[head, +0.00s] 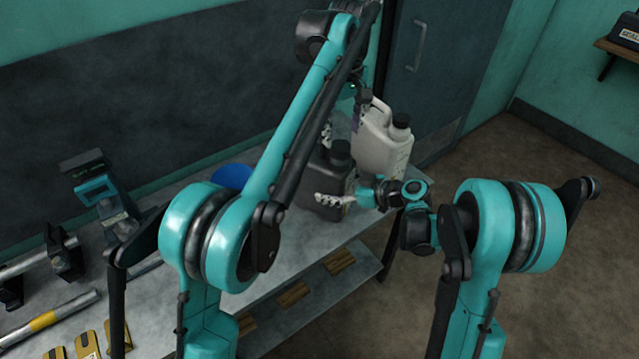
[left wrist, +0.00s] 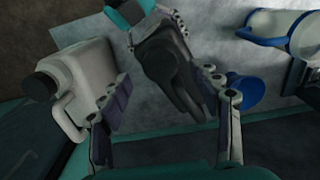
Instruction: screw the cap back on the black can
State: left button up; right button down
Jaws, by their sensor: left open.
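The black can (head: 322,187) stands upright near the bench's front edge, with a dark round cap (head: 340,150) at its top; how tightly it sits cannot be told. My left gripper (head: 342,127) is open behind and above the can.
A white can (head: 384,142) with a black cap stands close on the right, beside my left gripper's finger. A blue container (head: 232,176) is on the left, partly behind my arm. Clamps and a yellow-banded bar (head: 48,320) lie farther left. The wall runs close behind the bench.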

aim_at(341, 145)
pick_arm(q)
jog(key=shift+f, duration=1.9)
jog(key=c, duration=1.2)
